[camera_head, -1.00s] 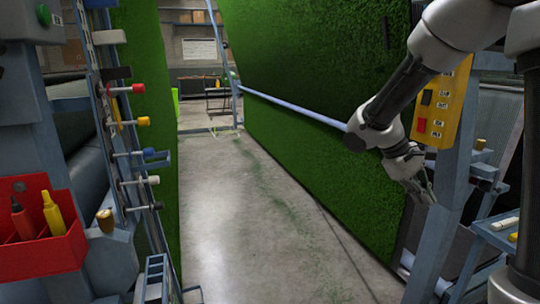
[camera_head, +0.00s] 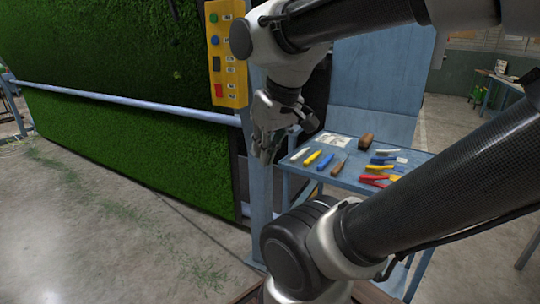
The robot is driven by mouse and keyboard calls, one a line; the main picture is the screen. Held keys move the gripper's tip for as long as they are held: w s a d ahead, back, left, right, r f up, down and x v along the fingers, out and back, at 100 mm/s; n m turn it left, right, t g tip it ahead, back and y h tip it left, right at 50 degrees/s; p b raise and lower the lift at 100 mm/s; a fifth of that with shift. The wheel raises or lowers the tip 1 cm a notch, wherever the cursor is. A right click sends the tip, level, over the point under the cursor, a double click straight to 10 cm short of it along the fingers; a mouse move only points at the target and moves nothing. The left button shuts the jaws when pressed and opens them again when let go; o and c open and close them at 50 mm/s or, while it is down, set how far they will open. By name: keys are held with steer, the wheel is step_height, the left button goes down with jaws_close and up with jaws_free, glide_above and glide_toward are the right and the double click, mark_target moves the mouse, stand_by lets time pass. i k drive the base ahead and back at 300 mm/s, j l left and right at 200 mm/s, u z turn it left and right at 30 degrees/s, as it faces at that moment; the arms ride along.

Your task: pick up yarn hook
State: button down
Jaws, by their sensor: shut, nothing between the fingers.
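My gripper (camera_head: 267,157) hangs fingers down in front of the blue-grey post, just left of the tool table (camera_head: 352,178). It is shut and empty, apart from everything on the table. Small hand tools lie on the table top: a white one (camera_head: 299,154), a yellow one (camera_head: 312,159), a blue one (camera_head: 325,161) and a brown-handled one (camera_head: 338,168). I cannot tell which of these is the yarn hook; any hook tip is too small to make out.
Pliers with red handles (camera_head: 375,180), a brown block (camera_head: 366,141) and a paper sheet (camera_head: 333,140) also lie on the table. A yellow button panel (camera_head: 228,54) and the green turf wall (camera_head: 110,60) stand left.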

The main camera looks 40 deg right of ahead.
mark_target(340, 165)
steer(key=z, duration=1.6)
